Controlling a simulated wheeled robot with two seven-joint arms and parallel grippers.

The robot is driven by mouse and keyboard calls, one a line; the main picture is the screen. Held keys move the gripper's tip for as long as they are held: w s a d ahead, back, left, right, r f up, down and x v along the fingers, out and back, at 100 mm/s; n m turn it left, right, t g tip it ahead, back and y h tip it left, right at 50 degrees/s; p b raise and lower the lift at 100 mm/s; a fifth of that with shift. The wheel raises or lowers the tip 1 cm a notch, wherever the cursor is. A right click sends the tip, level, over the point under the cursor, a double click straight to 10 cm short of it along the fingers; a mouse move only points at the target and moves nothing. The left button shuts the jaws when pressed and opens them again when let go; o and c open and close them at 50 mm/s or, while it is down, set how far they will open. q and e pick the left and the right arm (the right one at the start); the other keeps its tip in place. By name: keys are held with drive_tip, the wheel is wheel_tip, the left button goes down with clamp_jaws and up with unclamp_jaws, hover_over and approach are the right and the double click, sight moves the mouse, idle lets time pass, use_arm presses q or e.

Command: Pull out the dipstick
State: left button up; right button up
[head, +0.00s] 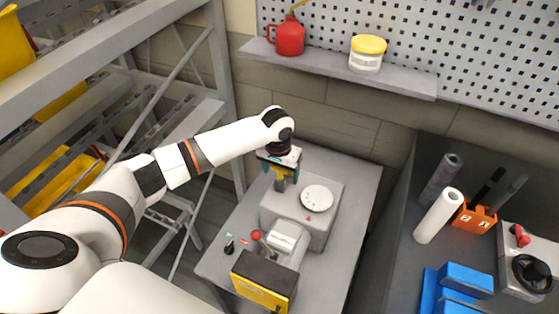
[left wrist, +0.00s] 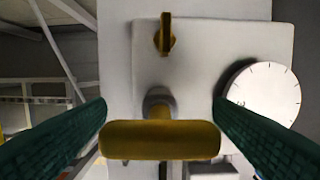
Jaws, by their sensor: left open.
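The dipstick (left wrist: 160,140) shows in the left wrist view as a yellow T-shaped handle on a grey collar on top of the grey machine housing (left wrist: 195,55). My left gripper (left wrist: 160,103) is open. Its two green fingers stand on either side of the handle, with a gap on each side. In the head view the left gripper (head: 281,171) points down over the back left of the housing (head: 318,232), and it mostly hides the dipstick. My right gripper is not in view.
A white round dial (head: 317,198) sits on the housing, right of the gripper. A smaller upright yellow piece (left wrist: 165,35) stands near the dipstick. A red-knobbed lever (head: 256,235) and a black-and-yellow box (head: 264,280) are in front. A shelf (head: 335,67) crosses the wall behind.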

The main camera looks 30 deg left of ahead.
use_arm(q)
drive_tip(key=shift+f, duration=0.6)
drive_tip(key=shift+w, duration=0.1)
drive_tip(key=c, duration=1.1)
drive_tip(key=shift+o, duration=0.2)
drive_tip(key=shift+r, duration=0.1)
drive_tip(key=shift+r, duration=0.1)
drive_tip(key=shift+r+p, duration=1.45)
drive_tip(key=shift+p, duration=0.4)
drive_tip(key=shift+r+p, duration=1.25)
drive_tip(key=shift+p, duration=0.2)
